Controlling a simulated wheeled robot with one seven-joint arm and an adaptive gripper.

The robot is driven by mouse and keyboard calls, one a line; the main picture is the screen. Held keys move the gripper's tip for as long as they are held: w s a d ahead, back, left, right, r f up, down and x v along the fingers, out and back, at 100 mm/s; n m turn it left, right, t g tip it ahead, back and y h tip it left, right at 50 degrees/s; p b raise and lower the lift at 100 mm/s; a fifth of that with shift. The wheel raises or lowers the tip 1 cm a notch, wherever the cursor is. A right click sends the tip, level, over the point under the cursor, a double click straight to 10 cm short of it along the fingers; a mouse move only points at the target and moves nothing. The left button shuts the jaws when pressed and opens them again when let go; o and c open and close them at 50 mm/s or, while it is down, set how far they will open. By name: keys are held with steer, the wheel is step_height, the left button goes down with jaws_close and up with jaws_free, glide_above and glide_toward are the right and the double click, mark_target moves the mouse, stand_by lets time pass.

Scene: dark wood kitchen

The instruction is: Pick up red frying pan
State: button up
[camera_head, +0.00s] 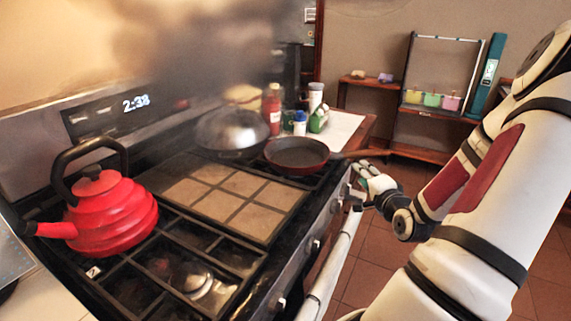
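My gripper (364,182) is at the stove's front edge, just below the handle in the picture. The handle shows above the fingers, and I cannot tell whether they touch it. The fingers are small and partly overlap in this view, so their opening is unclear.
A red kettle (110,216) stands on the left burner. A lidded wok (232,131) is beside the pan. Bottles (271,108) stand on a white counter (343,128) behind it. A shelf (432,115) is against the back wall. The tiled floor (355,275) is partly visible.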

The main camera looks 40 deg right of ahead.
mark_target(353, 156)
steer(key=shift+m+h, duration=0.5)
steer(key=shift+m, duration=0.2)
steer(key=x, duration=0.6)
steer(key=shift+w+d+r+b, duration=0.1)
steer(key=shift+d+r+b, duration=0.1)
steer(key=shift+d+b, duration=0.2)
steer(key=shift+d+r+b+x, duration=0.1)
steer(key=shift+r+b+x, duration=0.05)
steer(key=shift+x, duration=1.35)
steer(key=shift+d+r+b+x, duration=0.1)
steer(key=shift+b+x, duration=0.05)
steer(key=shift+x, duration=1.35)
jaws_close()
